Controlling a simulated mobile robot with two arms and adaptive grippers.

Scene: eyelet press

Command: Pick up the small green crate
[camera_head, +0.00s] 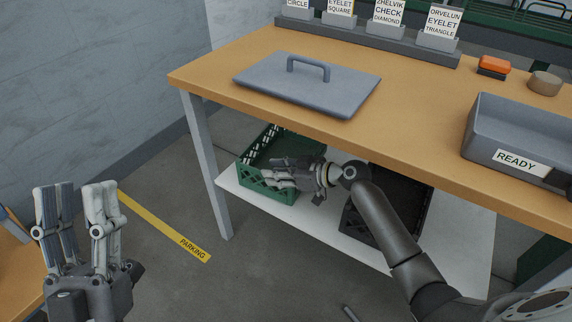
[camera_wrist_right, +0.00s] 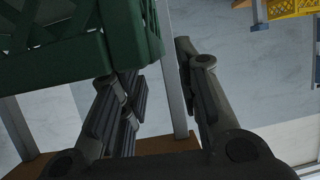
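The green crate (camera_head: 268,160) sits on the white lower shelf under the workbench, near the left leg. My right gripper (camera_head: 272,174) overlaps its front right part in the head view. In the right wrist view, the crate's green wall (camera_wrist_right: 80,50) fills the upper left, close to one finger. The fingers of the right gripper (camera_wrist_right: 165,95) stand apart with nothing seen between them. I cannot tell whether a finger touches the crate. My left gripper (camera_head: 80,215) is at the lower left, fingers upward and apart, empty, away from the crate.
A dark crate (camera_head: 385,205) stands right of the green one on the white shelf (camera_head: 450,230), partly behind my right arm. The bench top (camera_head: 420,100) overhangs both; a grey lid (camera_head: 308,82) and a READY bin (camera_head: 520,135) lie on it.

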